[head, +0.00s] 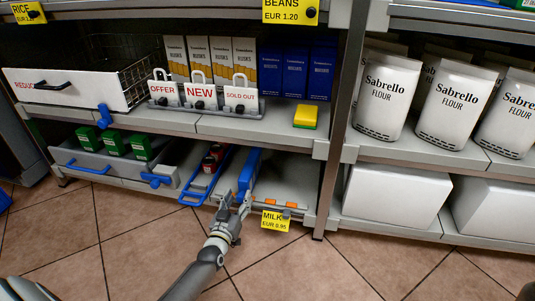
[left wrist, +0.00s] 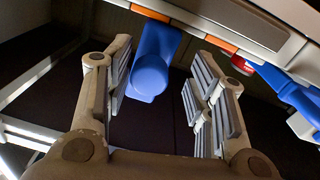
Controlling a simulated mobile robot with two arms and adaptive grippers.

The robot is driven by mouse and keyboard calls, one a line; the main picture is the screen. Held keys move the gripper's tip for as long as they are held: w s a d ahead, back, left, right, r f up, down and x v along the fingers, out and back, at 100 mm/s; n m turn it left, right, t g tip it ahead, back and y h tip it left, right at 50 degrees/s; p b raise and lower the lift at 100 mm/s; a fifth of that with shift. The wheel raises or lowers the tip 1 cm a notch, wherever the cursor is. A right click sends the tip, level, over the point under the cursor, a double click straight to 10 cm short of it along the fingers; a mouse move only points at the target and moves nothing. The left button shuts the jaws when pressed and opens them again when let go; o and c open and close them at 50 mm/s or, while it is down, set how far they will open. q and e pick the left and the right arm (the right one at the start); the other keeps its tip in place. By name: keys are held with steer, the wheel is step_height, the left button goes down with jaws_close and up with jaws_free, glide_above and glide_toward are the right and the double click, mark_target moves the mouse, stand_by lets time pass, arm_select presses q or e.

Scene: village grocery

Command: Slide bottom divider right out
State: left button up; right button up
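The bottom divider (head: 249,172) is a blue upright piece on the lowest shelf, running back from the shelf's front edge. Its rounded blue front end (left wrist: 152,72) shows in the left wrist view between my left gripper's fingers. My left gripper (head: 235,203) is at the shelf front, at the near end of the divider. In the left wrist view its two ribbed fingers (left wrist: 160,95) are spread, with visible gaps on both sides of the blue end. The fingers partly hide the divider's front in the head view. My right gripper is not in view.
A blue-edged pusher tray (head: 196,192) with dark red-lidded jars (head: 212,160) lies left of the divider. A yellow milk price tag (head: 275,221) and orange strips (head: 259,203) are on the shelf edge at right. The shelf right of the divider looks bare. The tiled floor (head: 135,250) in front is clear.

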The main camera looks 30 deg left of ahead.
arm_select(q)
steer(key=s+d+r+p, duration=0.1)
steer(key=s+d+p, duration=0.3)
steer(key=s, duration=0.6)
steer(key=s+d+r+m+t+h+p, duration=0.1)
steer(key=d+r, duration=0.3)
steer(key=r, duration=0.7)
steer(key=s+d+r+m+t+h+p, duration=0.1)
steer(key=d+r+t+p, duration=0.3)
steer(key=r, duration=0.8)
steer(key=s+d+r+m+t+h+p, duration=0.1)
steer(key=d+r, duration=0.5)
steer(key=r, duration=0.6)
steer(key=shift+s+d+t+h+p, duration=0.3)
steer(key=shift+t+h+p, duration=0.45)
steer(key=shift+t+h, duration=0.4)
